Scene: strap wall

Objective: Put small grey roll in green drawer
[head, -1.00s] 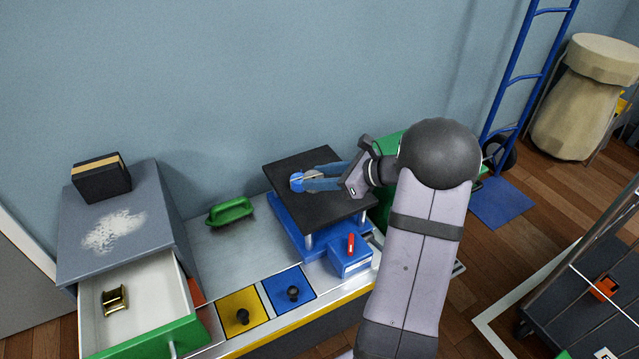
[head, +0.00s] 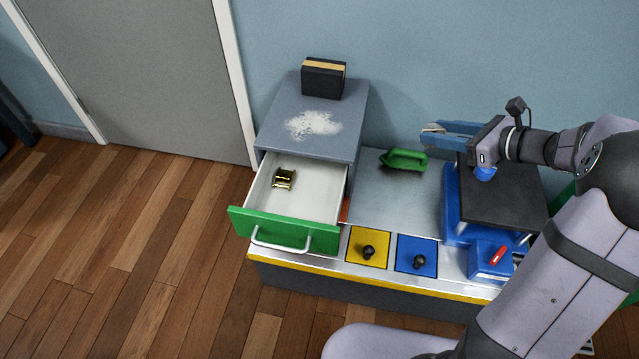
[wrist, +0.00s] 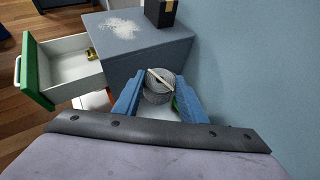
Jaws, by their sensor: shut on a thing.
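My gripper (head: 432,133) is shut on the small grey roll (wrist: 158,88), which sits between the blue fingertips in the wrist view, with a pale strip across its top. In the head view the roll (head: 431,128) is small at the fingertips, above the bench and to the right of the grey cabinet. The green drawer (head: 268,232) is pulled open at the left. It also shows in the wrist view (wrist: 37,70). A gold item (head: 285,178) lies inside near the back left; the rest of the drawer floor is bare.
The grey cabinet (head: 308,146) bears a black box (head: 323,79) and a white powdery patch. A green handled tool (head: 404,160) lies on the bench. A black-topped blue stand (head: 505,195) with a blue item is at right. Yellow and blue knob panels (head: 368,250) are in front.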

